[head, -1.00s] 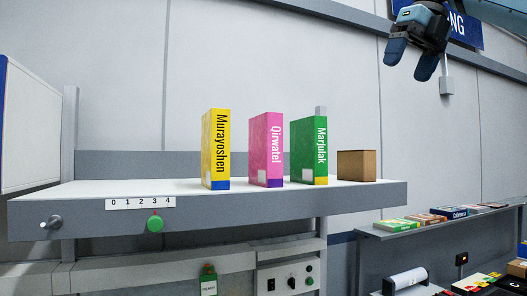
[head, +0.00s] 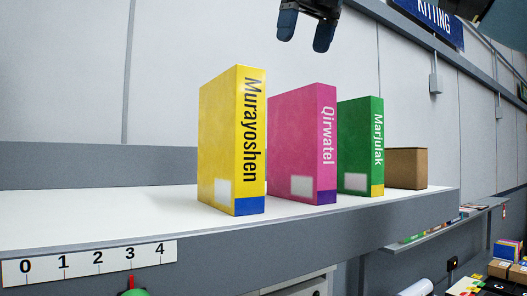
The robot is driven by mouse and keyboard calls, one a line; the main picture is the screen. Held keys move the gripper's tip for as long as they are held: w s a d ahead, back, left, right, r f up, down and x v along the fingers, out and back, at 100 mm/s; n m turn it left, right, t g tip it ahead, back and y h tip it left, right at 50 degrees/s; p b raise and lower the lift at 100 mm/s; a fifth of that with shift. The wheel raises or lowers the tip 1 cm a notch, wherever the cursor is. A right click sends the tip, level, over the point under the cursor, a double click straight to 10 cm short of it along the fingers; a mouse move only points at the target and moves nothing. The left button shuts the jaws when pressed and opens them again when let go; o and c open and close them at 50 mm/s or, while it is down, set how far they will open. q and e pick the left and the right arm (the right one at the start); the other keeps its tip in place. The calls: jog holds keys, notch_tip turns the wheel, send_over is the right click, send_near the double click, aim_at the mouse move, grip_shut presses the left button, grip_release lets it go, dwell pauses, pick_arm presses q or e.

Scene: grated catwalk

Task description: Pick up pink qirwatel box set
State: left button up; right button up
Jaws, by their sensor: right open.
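The pink Qirwatel box set (head: 298,140) stands upright on the white shelf, between a yellow Murayoshen box (head: 225,135) and a green Marjulak box (head: 358,140). My left gripper does not show.
A brown cardboard box (head: 407,168) stands right of the green box. The shelf (head: 110,219) is bare at the left, with a 0-to-4 scale (head: 90,264) on its front edge. A lower shelf (head: 440,236) with flat boxes is at the right.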

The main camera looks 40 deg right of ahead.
aim_at(299, 105)
jog(key=shift+f, duration=0.15)
jog(key=f, duration=0.1)
jog(key=s+f, duration=0.1)
jog(key=f, duration=0.1)
jog(key=shift+s+d+f, duration=0.25)
jog(key=shift+s+f, duration=0.05)
jog(key=w+f, duration=0.3)
jog(key=shift+d+f, duration=0.1)
jog(key=shift+f, duration=0.1)
jog(key=shift+w+f, duration=0.15)
jog(key=shift+f+p, duration=0.35)
jog(key=shift+p, duration=0.1)
jog(key=shift+s+f+p, duration=0.2)
jog(key=shift+f+p, duration=0.2)
jog(key=shift+f, duration=0.65)
jog(key=shift+w+d+f, duration=0.25)
jog(key=shift+w+f, duration=0.4)
jog(key=shift+f, duration=0.25)
jog(key=shift+w+f, duration=0.1)
jog(key=shift+w, duration=0.05)
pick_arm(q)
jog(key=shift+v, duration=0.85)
pick_arm(e)
jog(key=shift+s+a, duration=0.2)
jog(key=shift+s, duration=0.1)
